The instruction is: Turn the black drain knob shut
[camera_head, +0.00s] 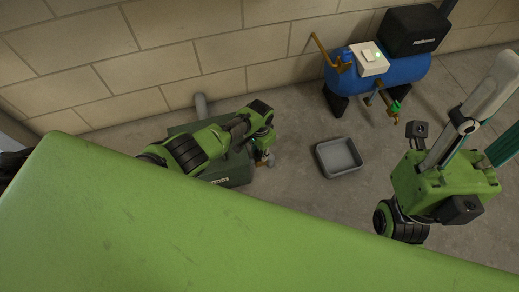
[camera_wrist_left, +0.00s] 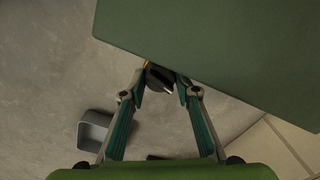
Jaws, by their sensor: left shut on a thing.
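The black drain knob (camera_wrist_left: 160,77) shows in the left wrist view at the edge of a dark green box (camera_wrist_left: 215,50), with a bit of brass beside it. My left gripper (camera_wrist_left: 161,83) is shut on the knob, one finger on each side; the fingers partly hide it. In the head view my left gripper (camera_head: 265,150) is at the right side of the green box (camera_head: 238,172), by a brass fitting, and the knob is too small to make out. My right gripper (camera_head: 493,130) is at the right edge, far from the knob; its fingertips are not clear.
A grey tray (camera_head: 338,157) lies on the concrete floor right of the box. A blue tank (camera_head: 400,72) with brass pipes and a green-handled valve (camera_head: 394,107) stands by the block wall. My green body covers the lower left. Floor around the tray is clear.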

